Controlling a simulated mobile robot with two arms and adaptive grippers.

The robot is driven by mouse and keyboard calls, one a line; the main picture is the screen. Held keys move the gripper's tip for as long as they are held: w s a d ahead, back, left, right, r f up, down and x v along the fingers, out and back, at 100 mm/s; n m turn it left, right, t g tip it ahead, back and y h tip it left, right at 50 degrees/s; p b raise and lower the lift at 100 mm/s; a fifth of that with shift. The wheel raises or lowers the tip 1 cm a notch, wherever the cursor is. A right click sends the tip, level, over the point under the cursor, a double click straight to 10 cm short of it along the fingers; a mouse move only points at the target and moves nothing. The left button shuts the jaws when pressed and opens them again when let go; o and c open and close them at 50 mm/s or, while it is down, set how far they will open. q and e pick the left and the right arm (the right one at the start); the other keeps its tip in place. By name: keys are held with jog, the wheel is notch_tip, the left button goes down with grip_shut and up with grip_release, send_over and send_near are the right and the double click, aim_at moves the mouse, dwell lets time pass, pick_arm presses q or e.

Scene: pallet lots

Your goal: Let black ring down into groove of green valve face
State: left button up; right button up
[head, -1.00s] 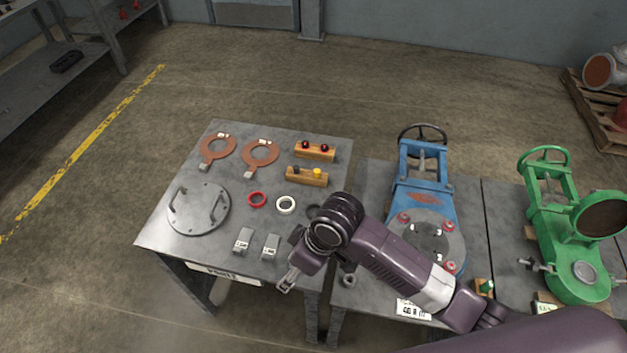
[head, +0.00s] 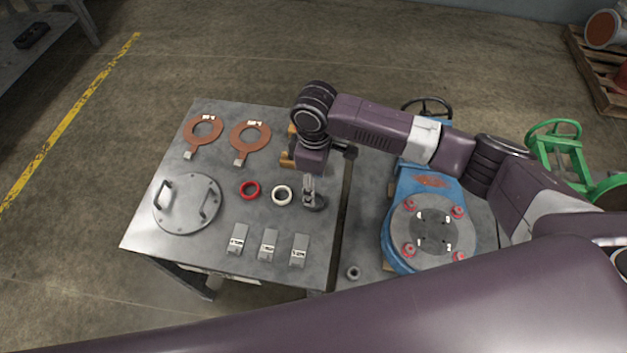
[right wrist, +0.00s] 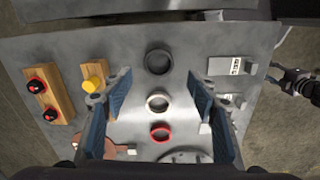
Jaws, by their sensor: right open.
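The black ring (head: 318,204) lies on the left grey table, partly hidden by my right gripper (head: 309,192) in the head view. In the right wrist view the whole black ring (right wrist: 158,61) shows, flat on the table, beyond the fingertips. My right gripper (right wrist: 158,80) is open and empty, pointing down above the ring. The green valve (head: 556,143) stands at the far right; my right arm covers its lower part, so the groove is hidden. What looks like my left gripper (right wrist: 297,84) shows at the right edge of the wrist view; its jaws are unclear.
A white ring (head: 281,195) and a red ring (head: 249,190) lie in line with the black one. Several grey labelled blocks (head: 268,245), a round handled plate (head: 187,204) and brown gaskets (head: 250,137) share the table. The blue valve (head: 390,237) stands between the table and the green valve.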

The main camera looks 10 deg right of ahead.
notch_tip(320, 180, down, 4)
jog(key=b, duration=0.4)
jog(key=shift+w, duration=0.15)
jog(key=shift+f, duration=0.7)
pick_arm(q)
notch_tip(320, 180, down, 4)
jog(key=w, duration=0.2)
pick_arm(e)
jog(key=shift+f, duration=0.8)
jog(key=c, duration=1.2)
jog(key=shift+o, duration=0.2)
jog(key=shift+r+p, duration=2.55)
jog(key=shift+p, duration=0.65)
pick_arm(q)
jog(key=r, duration=0.5)
jog(key=shift+s+d+r, duration=0.1)
jog(key=shift+s+r, duration=0.15)
jog(key=shift+r, duration=0.05)
